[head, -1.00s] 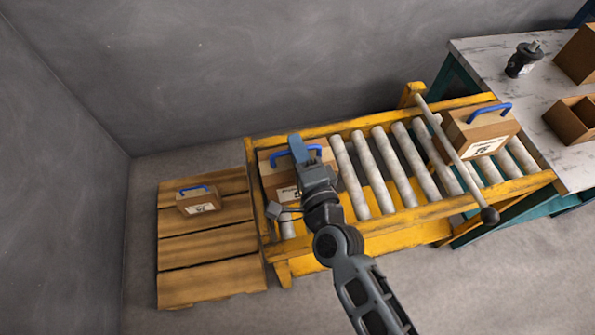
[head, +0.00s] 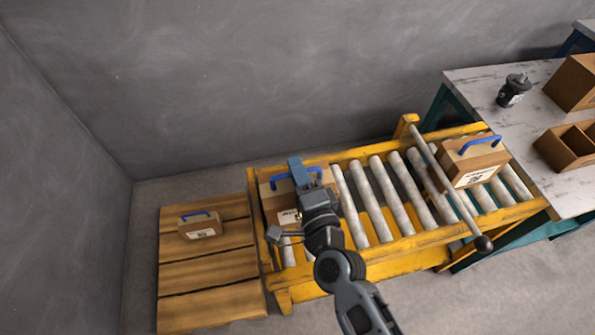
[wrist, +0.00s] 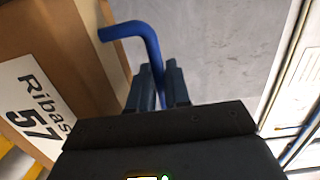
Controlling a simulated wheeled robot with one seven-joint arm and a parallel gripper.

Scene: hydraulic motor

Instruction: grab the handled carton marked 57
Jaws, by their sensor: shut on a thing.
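The carton marked 57 (wrist: 85,50) is brown with a white label reading "Ribas 57" in the wrist view. In the head view the same carton (head: 270,207) sits at the left end of the roller conveyor, partly hidden by my arm. Its blue handle (wrist: 135,30) runs between my fingers. My gripper (wrist: 160,85) is shut on that handle; in the head view it (head: 296,168) is over the carton's top.
A second blue-handled carton (head: 470,165) stands at the conveyor's right end, past a slanted bar (head: 440,170). A smaller handled carton (head: 200,230) is on the wooden pallet (head: 210,263) at left. A black motor (head: 513,90) and open boxes stand on the bench (head: 470,83).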

